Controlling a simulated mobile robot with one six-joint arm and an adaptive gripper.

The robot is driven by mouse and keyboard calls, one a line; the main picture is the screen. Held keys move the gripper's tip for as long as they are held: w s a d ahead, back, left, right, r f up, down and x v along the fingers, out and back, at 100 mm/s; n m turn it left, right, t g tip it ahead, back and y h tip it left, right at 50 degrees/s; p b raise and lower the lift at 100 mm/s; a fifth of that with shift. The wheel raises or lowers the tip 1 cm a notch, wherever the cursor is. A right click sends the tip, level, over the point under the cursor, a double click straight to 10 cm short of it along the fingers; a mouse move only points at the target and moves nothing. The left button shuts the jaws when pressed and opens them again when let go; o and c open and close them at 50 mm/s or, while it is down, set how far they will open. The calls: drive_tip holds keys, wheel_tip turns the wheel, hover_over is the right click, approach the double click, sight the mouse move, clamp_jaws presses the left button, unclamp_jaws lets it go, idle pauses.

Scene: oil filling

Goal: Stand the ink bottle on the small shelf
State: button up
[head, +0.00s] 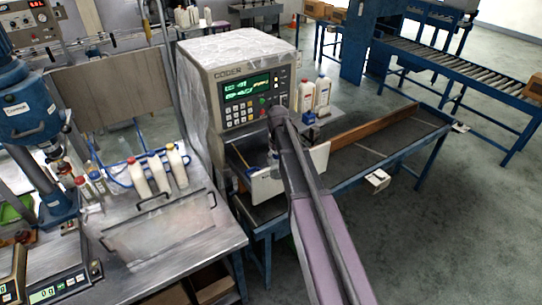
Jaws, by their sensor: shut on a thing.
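I cannot tell which bottle, if either, is the ink bottle. My arm rises from the bottom edge to a dark joint just left of the ledge.
The coder (237,62) stands behind my arm, with a pale plate (318,158) and a conveyor (400,150) below it. Several capped bottles (160,173) stand on the steel bench (200,240) at left, beside a blue press (28,110). Open floor (440,240) lies at right.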

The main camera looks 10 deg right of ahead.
drive_tip(key=s+d+f+n+b, duration=0.3)
drive_tip(key=s+d+f+b, duration=0.5)
drive_tip(key=s, duration=0.5)
wheel_tip(320, 180, down, 3)
drive_tip(key=shift+d+r+n+b, duration=0.2)
drive_tip(key=shift+n+b, duration=0.2)
drive_tip(key=shift+b, duration=0.6)
drive_tip(key=shift+d, duration=0.1)
